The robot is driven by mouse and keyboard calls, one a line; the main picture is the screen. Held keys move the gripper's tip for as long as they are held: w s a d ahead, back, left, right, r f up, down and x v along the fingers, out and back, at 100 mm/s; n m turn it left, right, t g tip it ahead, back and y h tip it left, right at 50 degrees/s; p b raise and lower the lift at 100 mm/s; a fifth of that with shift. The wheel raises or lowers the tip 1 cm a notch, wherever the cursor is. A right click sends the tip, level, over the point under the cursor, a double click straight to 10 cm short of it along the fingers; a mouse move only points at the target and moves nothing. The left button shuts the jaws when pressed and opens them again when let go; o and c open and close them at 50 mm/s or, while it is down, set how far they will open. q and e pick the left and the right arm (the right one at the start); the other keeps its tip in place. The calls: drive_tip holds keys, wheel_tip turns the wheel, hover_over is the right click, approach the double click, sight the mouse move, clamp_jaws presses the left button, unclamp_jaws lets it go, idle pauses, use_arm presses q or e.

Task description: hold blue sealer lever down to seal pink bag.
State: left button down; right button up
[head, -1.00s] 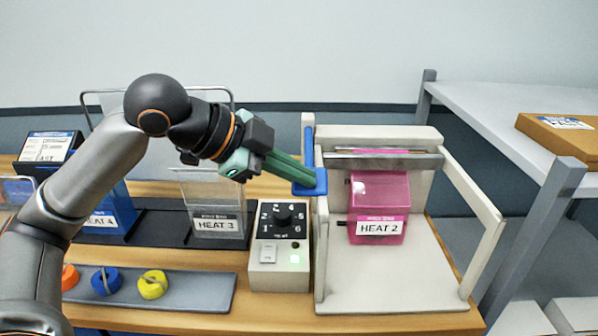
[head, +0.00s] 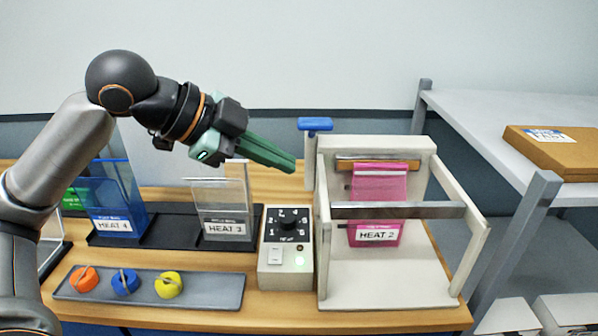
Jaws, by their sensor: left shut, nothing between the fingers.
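The sealer (head: 388,288) is a cream frame on the wooden table, right of centre. Its blue lever handle (head: 315,124) stands raised at the frame's left side. The metal bar (head: 398,210) is swung forward, away from the back plate. The pink bag (head: 378,190), labelled HEAT 2, hangs upright at the back plate behind the bar, which hides part of it. Faint lines cross its top. My left gripper (head: 294,165) is shut and empty, left of and below the lever handle, apart from it. My right gripper is out of view.
A control box (head: 286,270) with a black dial and small lamp stands left of the sealer. HEAT 3 (head: 224,205) and HEAT 4 (head: 112,205) bags stand in a black rack. A grey tray (head: 215,290) holds orange, blue and yellow clips. Grey shelving (head: 470,115) is at right.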

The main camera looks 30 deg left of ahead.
use_arm(q)
drive_tip(key=v, duration=0.5)
drive_tip(key=shift+w+b, duration=0.15)
drive_tip(key=shift+b, duration=0.2)
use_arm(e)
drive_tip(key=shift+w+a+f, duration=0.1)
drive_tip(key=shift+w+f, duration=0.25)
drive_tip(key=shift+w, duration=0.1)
use_arm(q)
drive_tip(key=shift+r, duration=0.1)
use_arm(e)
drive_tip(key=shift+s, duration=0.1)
